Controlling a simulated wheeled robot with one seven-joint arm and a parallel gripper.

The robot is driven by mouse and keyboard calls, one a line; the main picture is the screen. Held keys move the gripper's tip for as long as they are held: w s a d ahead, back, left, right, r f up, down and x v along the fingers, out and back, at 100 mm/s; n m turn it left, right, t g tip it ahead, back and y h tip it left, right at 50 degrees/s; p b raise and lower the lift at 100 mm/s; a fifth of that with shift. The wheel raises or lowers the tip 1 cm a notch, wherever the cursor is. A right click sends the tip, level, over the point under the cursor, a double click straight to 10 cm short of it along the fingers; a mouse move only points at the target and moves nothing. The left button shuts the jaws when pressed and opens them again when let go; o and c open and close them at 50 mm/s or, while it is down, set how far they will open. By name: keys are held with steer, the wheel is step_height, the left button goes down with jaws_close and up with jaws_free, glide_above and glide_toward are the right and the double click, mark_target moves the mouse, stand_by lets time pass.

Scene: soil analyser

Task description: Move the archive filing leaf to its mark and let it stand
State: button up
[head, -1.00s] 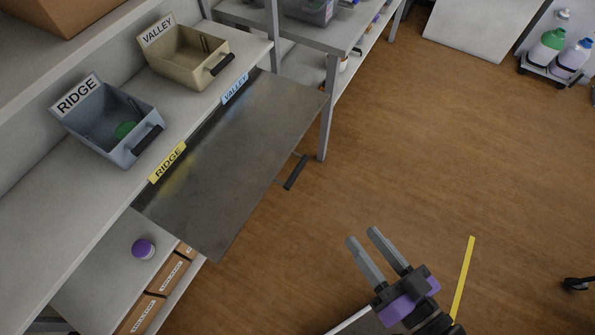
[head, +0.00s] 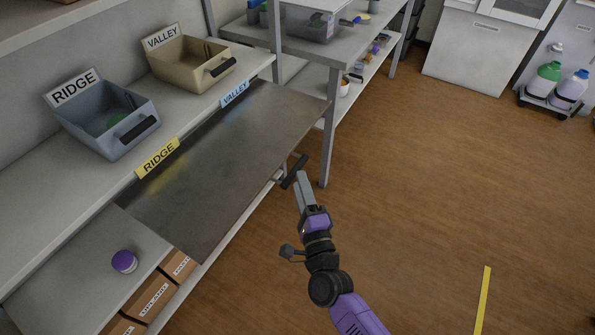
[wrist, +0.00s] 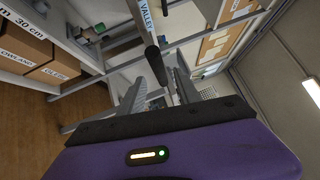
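The archive filing leaf appears to be the grey metal sheet (head: 215,165) that sticks out from under the shelf in the head view. A black bar handle (head: 293,172) stands off its front edge. My gripper (head: 300,176) is at this handle, fingers pointing at it. In the wrist view the black handle (wrist: 155,62) shows end-on near the fingertips, with the two grey fingers of my gripper (wrist: 160,82) apart on either side of it. I see no clear grip on it. I cannot pick out the leaf's mark for certain.
The shelf holds a blue-grey RIDGE bin (head: 108,125) and a beige VALLEY bin (head: 190,65). A yellow RIDGE label (head: 158,158) and a blue VALLEY label (head: 235,94) sit on its edge. A purple-lidded jar (head: 124,262) stands below. A table leg (head: 328,145) is near my gripper.

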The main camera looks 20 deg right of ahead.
steer(key=x, duration=0.8)
steer(key=shift+b, duration=0.35)
steer(key=shift+c, duration=0.4)
jaws_close()
